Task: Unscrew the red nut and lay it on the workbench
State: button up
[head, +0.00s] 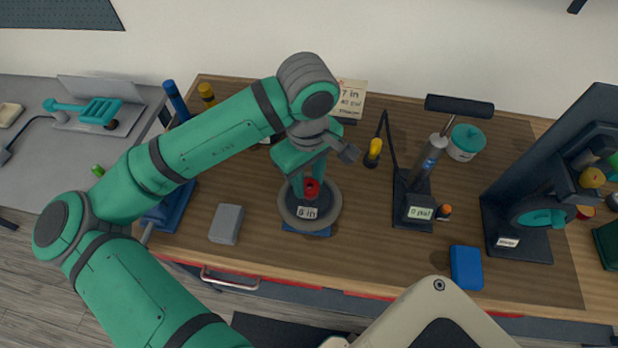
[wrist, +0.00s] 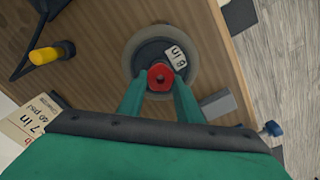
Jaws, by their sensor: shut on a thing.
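The nut's centre hole is dark. The wheel (wrist: 140,50) surrounds it. Whether the nut's thread is still engaged cannot be told.
A grey block (head: 226,224) lies left of the wheel, a blue box (head: 466,267) to the right. Bare bench lies between wheel and blue box.

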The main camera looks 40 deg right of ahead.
jog(key=n, duration=0.4)
jog(key=shift+w+n, duration=0.1)
jog(key=shift+n, duration=0.3)
jog(key=o, duration=1.1)
notch_tip(320, 180, up, 11)
jog(key=shift+f, duration=0.15)
